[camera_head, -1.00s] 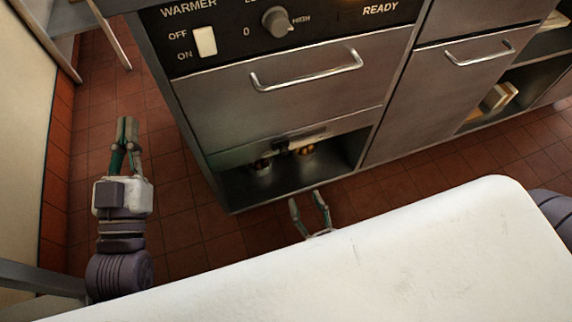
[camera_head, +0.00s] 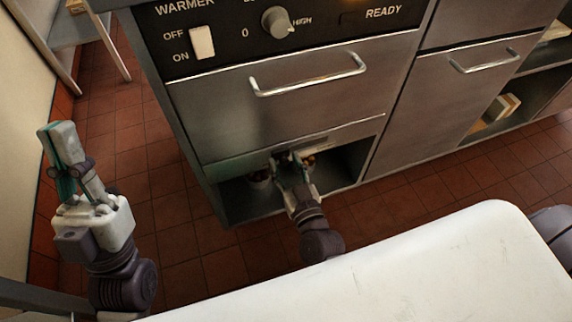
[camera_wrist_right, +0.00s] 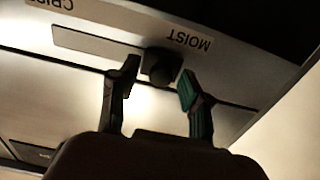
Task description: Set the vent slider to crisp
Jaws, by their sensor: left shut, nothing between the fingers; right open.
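The vent slider's dark knob (camera_wrist_right: 162,66) shows in the right wrist view at the end of its pale slot (camera_wrist_right: 85,45), beside the word MOIST (camera_wrist_right: 189,40). The word CRISP, cut off by the frame, is at the slot's other end. My right gripper (camera_wrist_right: 158,80) is open, with its two fingers on either side of the knob; I cannot tell whether they touch it. In the head view the right gripper (camera_head: 288,158) is at the lower front of the warmer and hides the slider. My left gripper (camera_head: 57,130) is shut and empty at the left, away from the cabinet.
The warmer drawer (camera_head: 290,100) with its bar handle (camera_head: 308,76) is above my right gripper. An open shelf (camera_head: 240,208) lies below it. The white surface (camera_head: 400,270) fills the foreground. Tiled floor (camera_head: 175,200) is clear between my left gripper and the cabinet.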

